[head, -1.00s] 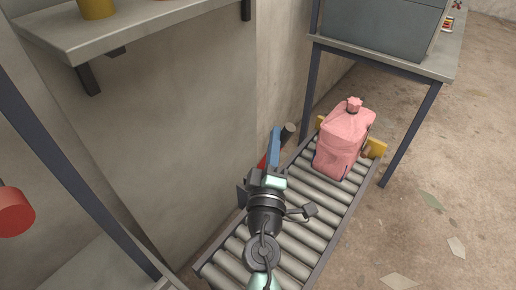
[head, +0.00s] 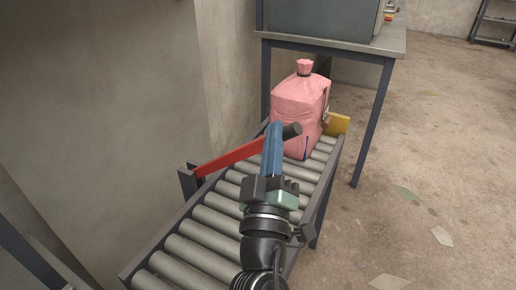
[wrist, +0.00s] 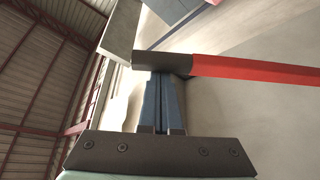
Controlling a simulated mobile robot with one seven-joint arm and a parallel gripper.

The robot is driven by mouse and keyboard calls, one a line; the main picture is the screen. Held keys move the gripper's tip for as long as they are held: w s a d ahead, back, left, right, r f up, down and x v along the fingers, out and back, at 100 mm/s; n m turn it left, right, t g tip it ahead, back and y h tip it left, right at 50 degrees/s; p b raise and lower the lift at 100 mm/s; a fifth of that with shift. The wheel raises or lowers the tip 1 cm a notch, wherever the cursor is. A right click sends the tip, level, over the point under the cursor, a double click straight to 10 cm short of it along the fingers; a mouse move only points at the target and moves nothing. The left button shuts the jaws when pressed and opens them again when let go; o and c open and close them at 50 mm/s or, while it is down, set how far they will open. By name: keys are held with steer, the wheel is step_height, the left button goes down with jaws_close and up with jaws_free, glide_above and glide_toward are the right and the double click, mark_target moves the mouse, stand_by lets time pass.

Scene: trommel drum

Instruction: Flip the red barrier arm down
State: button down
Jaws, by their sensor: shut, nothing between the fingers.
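The red barrier arm (head: 228,158) slopes up to the right from a dark post (head: 188,181) on the conveyor's left side, reaching out over the rollers. Its dark end grip (head: 292,130) is just right of my gripper's fingertips. My gripper (head: 274,126) has its blue fingers shut and empty, against or very near the arm's end. In the wrist view, the red barrier arm (wrist: 255,70) runs in from the right, and its dark grip (wrist: 162,63) lies right across the shut fingertips (wrist: 160,76). I cannot tell for sure whether they touch.
A pink sack-like container (head: 300,103) stands on the far end of the roller conveyor (head: 205,220), near a yellow stop (head: 337,124). A table with a grey box (head: 325,18) stands behind. A wall is at left; open floor lies right.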

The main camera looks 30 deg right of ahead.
steer(key=s+d+f+m+h+b, duration=0.1)
steer(key=s+f+b, duration=0.1)
steer(key=f+b, duration=0.4)
steer(key=s+d+f+m+h+b, duration=0.1)
steer(key=s+d+f+m+b, duration=0.1)
steer(key=f+b, duration=0.4)
steer(key=shift+s+d+g+b, duration=0.3)
steer(key=shift+s+b, duration=0.4)
steer(key=shift+s, duration=0.1)
steer(key=b+v, duration=0.6)
steer(key=v, duration=0.7)
